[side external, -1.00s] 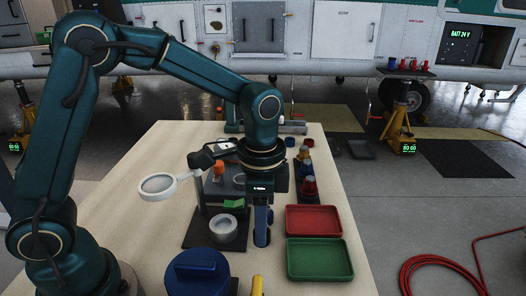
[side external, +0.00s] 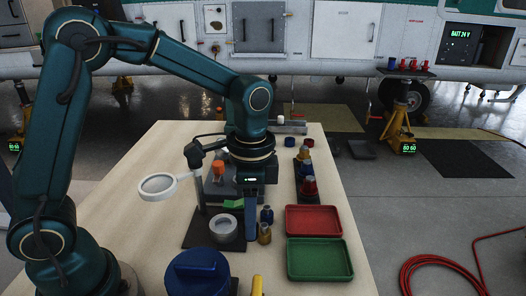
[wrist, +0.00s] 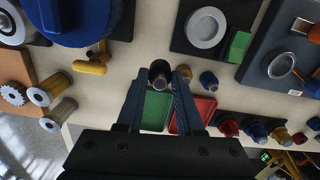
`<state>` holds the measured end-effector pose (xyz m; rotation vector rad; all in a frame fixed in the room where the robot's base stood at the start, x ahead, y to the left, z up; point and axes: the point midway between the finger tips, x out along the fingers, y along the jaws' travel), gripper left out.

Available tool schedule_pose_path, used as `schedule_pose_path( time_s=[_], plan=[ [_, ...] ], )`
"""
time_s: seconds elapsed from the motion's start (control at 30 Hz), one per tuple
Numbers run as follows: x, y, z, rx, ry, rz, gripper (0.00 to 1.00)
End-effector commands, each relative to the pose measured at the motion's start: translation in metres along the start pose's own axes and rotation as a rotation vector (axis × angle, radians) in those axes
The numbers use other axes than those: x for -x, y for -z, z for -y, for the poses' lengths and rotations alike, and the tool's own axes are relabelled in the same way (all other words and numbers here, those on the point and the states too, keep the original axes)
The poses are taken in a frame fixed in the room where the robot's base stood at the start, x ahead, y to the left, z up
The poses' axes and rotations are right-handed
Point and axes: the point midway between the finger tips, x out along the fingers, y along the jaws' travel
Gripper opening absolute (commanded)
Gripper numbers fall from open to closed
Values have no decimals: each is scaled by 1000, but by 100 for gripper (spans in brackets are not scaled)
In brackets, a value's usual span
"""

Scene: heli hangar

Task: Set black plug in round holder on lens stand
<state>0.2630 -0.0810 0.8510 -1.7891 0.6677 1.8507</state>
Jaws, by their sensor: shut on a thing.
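My gripper (wrist: 161,78) is shut on the black plug (wrist: 159,70), a dark cylinder between the fingertips in the wrist view. In the side view my gripper (side external: 251,238) points down at the right edge of the lens stand's dark base, and the plug is not discernible there. The lens stand (side external: 199,192) has an upright post with a white-rimmed magnifier (side external: 157,184) reaching left. The round holder (side external: 223,226), a pale ring, sits on its base, left of my gripper. The round holder also shows in the wrist view (wrist: 205,27), ahead and right of the plug.
A green block (side external: 233,204) lies behind the holder. A blue connector (side external: 267,214) and a brass one (side external: 264,234) stand close right of my gripper. Red (side external: 313,220) and green (side external: 320,259) trays lie farther right. A blue lidded container (side external: 197,272) stands in front.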

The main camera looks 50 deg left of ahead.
Motion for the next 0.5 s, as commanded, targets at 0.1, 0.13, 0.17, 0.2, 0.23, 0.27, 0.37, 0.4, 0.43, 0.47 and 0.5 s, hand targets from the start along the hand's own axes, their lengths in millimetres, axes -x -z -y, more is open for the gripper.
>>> schedule_pose_path(
  time_s=[0.1,0.13,0.17,0.2,0.23,0.27,0.37,0.4,0.43,0.47,0.5],
  plan=[
    [11,-22,23,133,-3,-4,0],
    [13,-27,28,164,-3,-5,0],
    [16,-32,33,193,-3,-7,0],
    [18,-39,39,229,-3,-9,0],
    [20,-43,43,253,-1,-12,0],
    [22,-46,46,275,0,-15,0],
    [26,-55,56,326,7,-26,0],
    [27,-57,58,337,9,-28,0],
    [27,-58,60,344,10,-30,0],
    [26,-59,61,348,10,-31,0],
    [25,-59,61,351,10,-30,0]
  ],
)
